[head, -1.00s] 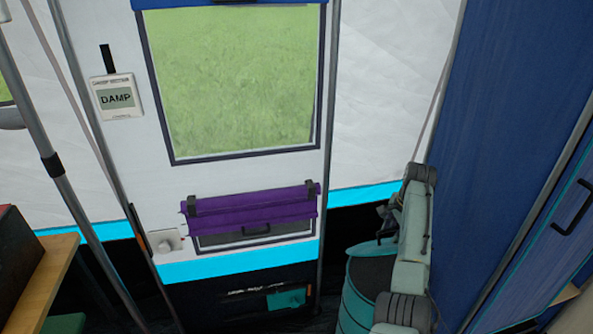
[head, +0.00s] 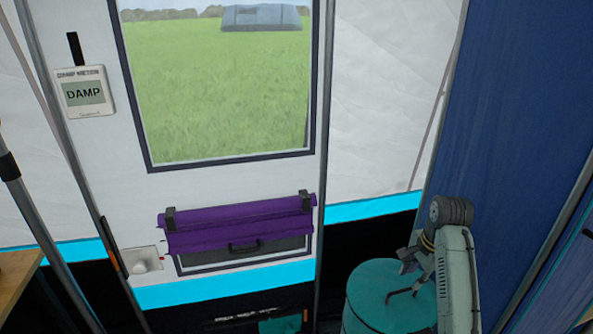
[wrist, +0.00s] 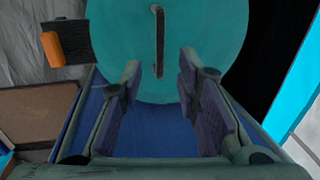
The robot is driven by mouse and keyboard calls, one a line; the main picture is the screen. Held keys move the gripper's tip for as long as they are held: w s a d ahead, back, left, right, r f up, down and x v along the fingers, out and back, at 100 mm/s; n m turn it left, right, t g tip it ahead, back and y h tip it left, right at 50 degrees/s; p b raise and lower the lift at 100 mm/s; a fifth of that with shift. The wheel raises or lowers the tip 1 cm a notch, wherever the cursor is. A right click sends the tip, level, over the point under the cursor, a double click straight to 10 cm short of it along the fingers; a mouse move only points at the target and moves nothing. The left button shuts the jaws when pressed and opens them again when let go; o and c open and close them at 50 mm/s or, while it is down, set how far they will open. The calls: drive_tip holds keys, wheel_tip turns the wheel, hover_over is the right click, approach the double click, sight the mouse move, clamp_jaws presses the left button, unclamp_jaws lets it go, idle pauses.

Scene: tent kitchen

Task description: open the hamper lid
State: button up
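The hamper (head: 370,315) is a teal drum at the lower right of the head view. Its round teal lid (head: 372,282) looks flat on top, with a dark bar handle on it. In the wrist view the lid (wrist: 215,45) fills the top middle, and the handle (wrist: 160,35) stands out as a dark bar. My gripper (head: 410,263) is just above the lid in the head view, and my arm hides the lid's right side. In the wrist view my gripper (wrist: 160,65) is open and empty; its fingers lie either side of the handle's lower end, apparently apart from it.
A blue fabric wall (head: 520,120) stands close on the right. The white door (head: 100,160) with a window and a purple roll (head: 240,220) is behind, left of the hamper. A wooden table edge (head: 20,285) and a pole (head: 40,240) are at the left.

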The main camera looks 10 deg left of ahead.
wheel_tip(320, 180, up, 6)
drive_tip(key=s+p, duration=0.1)
drive_tip(key=p, duration=0.1)
drive_tip(key=w+a+r+n+t+y+p, duration=0.1)
drive_tip(key=w+a+r+n+t, duration=0.2)
drive_tip(key=w+a, duration=0.35)
drive_tip(key=w+a+r+n+t+p, duration=0.1)
drive_tip(key=w+a+r+n+t, duration=0.15)
drive_tip(key=a, duration=0.75)
drive_tip(key=a+r+n+t+y, duration=0.1)
drive_tip(key=a+r+n, duration=0.1)
drive_tip(key=a+r, duration=0.1)
drive_tip(key=w+a+r+n+t+y, duration=0.1)
drive_tip(key=a+r+t, duration=0.1)
drive_tip(key=a+r, duration=0.2)
drive_tip(key=w+a+r+n+t+y+p, duration=0.1)
drive_tip(key=a+r+n+t, duration=0.1)
drive_tip(key=a+r, duration=0.2)
drive_tip(key=shift+w+a+n, duration=0.1)
drive_tip(key=shift+a+n, duration=0.25)
drive_tip(key=shift+a, duration=1.25)
drive_tip(key=shift+a+r, duration=0.3)
drive_tip(key=shift+r, duration=0.05)
